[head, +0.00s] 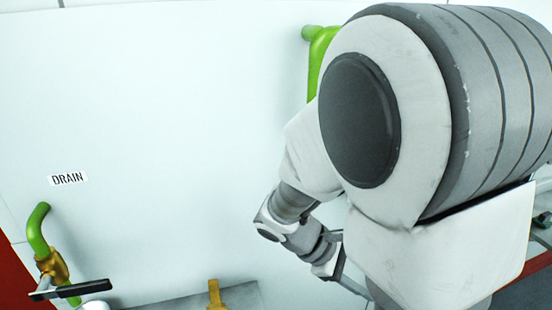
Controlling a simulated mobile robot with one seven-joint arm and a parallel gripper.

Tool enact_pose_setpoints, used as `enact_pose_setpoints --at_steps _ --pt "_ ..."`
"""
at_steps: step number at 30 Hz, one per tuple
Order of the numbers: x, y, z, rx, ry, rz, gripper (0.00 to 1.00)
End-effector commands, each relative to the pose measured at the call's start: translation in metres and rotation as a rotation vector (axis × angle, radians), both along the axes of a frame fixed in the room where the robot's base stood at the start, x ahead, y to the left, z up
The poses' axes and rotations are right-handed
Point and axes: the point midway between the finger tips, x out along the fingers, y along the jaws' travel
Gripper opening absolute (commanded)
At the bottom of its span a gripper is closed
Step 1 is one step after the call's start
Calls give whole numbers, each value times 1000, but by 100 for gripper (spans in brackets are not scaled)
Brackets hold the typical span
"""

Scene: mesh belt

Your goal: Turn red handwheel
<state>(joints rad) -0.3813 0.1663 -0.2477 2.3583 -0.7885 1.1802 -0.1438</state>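No red handwheel shows in the head view; my own arm covers much of the right half and could hide it. My arm reaches down from the upper right. Its far end, with part of my gripper (350,283), shows low in the middle, partly behind my own arm links. Its fingers are too small and covered to tell whether they are open or shut, or whether they touch anything.
At the lower left, a green pipe (38,232) carries a brass valve (52,265) with a black lever (72,290), below a DRAIN label (68,179). A brass piece (215,294) stands at the bottom. Another green pipe (318,48) is at the top. The white wall (180,130) is mostly bare.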

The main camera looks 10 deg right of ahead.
Motion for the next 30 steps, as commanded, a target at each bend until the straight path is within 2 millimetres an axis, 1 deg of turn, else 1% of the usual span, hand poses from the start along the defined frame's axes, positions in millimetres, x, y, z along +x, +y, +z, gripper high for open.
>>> enact_pose_setpoints --at_steps 1,7,12,15,20,23,26,30 --pt "6 -4 -9 -62 64 50 46" --pt "37 -21 -24 -321 288 250 46" --pt "65 -24 -32 -512 435 400 46" --pt "78 -22 -35 -591 492 461 46" --pt "89 -21 -38 -657 537 511 46" --pt "91 -26 -38 -667 544 519 46" --pt "91 -39 -38 -667 544 517 46" --pt "93 -66 -38 -666 544 513 46"
